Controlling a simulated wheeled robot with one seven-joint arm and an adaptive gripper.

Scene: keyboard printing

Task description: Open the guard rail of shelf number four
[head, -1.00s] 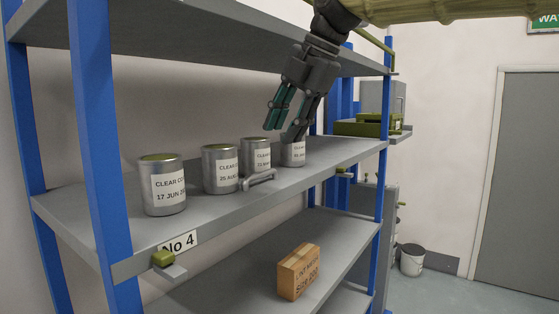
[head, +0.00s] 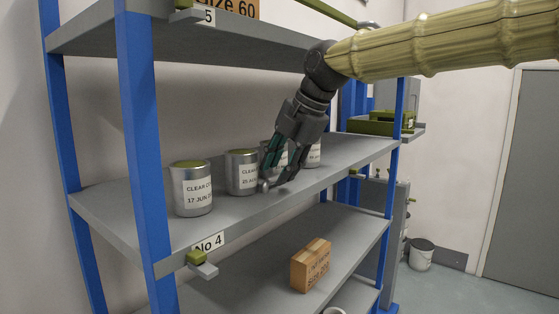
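Shelf number four (head: 120,215) is a grey shelf with a "No 4" label (head: 209,243) near its front left. An olive bracket with a grey tab (head: 204,268) sits below the label on the shelf's front edge. A grey handle (head: 264,186) on the front edge shows only at its left end; my fingers hide the rest. My gripper (head: 277,178) points down at the handle from above. Its fingertips are at or very near the handle, and I cannot tell whether they have closed on it. No raised bar shows in front of the cans.
Several cans stand on the shelf, among them a can dated 17 JUN (head: 193,190) and one beside it (head: 241,175). My gripper partly hides others. Blue posts (head: 146,160) frame the rack.

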